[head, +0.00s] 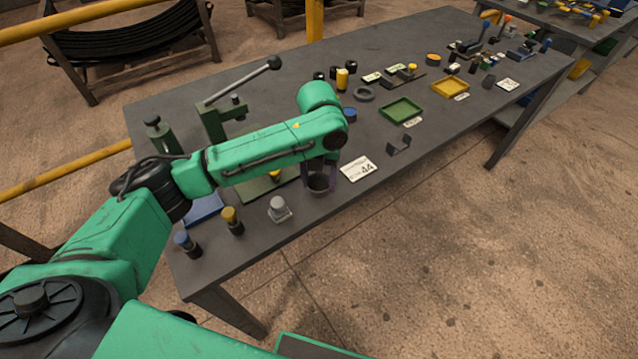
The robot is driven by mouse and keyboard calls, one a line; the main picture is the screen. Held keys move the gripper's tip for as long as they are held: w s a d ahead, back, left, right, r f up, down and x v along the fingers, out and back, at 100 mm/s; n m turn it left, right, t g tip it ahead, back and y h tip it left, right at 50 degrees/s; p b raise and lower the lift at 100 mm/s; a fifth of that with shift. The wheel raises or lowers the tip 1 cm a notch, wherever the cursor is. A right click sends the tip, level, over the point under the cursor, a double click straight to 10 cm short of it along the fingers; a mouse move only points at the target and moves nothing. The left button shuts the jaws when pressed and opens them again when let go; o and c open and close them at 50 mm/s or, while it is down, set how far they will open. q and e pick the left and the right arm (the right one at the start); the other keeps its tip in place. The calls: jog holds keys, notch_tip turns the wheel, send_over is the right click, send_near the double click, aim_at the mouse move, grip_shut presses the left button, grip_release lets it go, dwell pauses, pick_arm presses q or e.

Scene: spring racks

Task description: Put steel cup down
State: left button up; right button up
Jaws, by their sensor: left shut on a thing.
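A small dark grey steel cup (320,184) is upright at the front edge of the grey workbench (258,232). My left gripper (320,172) points down from the green arm and is shut on the cup. Its fingers are at the cup's sides and partly hide it. The cup is at or just above the bench top; I cannot tell whether its base touches. My right gripper is not in view.
A white card marked 44 (359,169) lies right of the cup. A clear-based grey-topped piece (279,208) and a yellow-topped one (232,221) stand to the left. A green tray (401,110) and a yellow tray (450,86) are farther back.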

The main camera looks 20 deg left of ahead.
aim_at(319, 188)
pick_arm(q)
jog(key=shift+f, duration=0.85)
jog(key=o, duration=1.5)
notch_tip(319, 188, up, 12)
jog(key=shift+r+b, duration=0.1)
jog(key=shift+b, duration=0.2)
